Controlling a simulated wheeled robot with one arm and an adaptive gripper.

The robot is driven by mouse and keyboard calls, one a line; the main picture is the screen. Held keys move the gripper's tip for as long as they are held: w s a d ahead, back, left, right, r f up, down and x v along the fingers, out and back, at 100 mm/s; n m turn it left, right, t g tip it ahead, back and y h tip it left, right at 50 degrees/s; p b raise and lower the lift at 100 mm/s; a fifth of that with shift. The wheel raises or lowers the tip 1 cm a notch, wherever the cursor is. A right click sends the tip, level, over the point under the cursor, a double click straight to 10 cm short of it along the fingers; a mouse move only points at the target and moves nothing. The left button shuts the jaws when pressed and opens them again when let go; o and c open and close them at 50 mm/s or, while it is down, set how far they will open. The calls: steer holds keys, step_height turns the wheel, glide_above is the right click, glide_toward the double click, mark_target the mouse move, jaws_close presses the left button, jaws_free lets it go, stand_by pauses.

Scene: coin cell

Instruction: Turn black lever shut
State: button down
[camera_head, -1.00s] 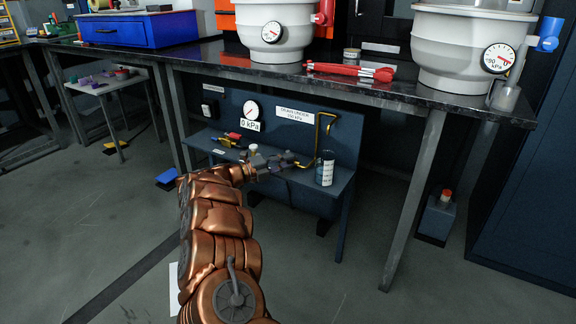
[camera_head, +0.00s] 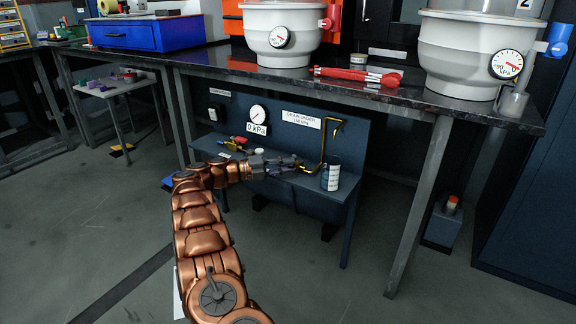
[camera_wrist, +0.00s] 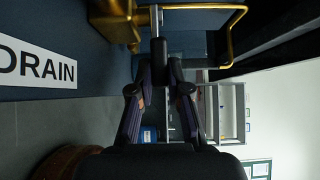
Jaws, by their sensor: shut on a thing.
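The black lever (camera_wrist: 160,47) shows in the wrist view, on a silver stem by the brass valve (camera_wrist: 117,22). My gripper (camera_wrist: 160,72) has its two fingers closed in on the lever from both sides. In the head view my gripper (camera_head: 297,167) is at the dark blue low bench, beside the bent brass pipe (camera_head: 323,150). The lever is too small and too covered by the gripper to make out there. A white DRAIN sign (camera_wrist: 38,66) is left of the lever in the wrist view.
A clear labelled cup (camera_head: 331,175) stands close right of my gripper. A round gauge (camera_head: 258,115) is on the blue panel behind. The dark tabletop (camera_head: 215,62) overhangs the low bench, and its grey leg (camera_head: 419,200) stands to the right. The floor in front is open.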

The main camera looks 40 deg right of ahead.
steer(key=shift+w+a+m+g+y+p, duration=0.1)
steer(key=shift+w+m+g+y+p, duration=0.15)
steer(key=shift+m+g+y+p, duration=0.45)
stand_by(0.4)
steer(key=shift+g, duration=0.3)
steer(key=c, duration=1.1)
jaws_free()
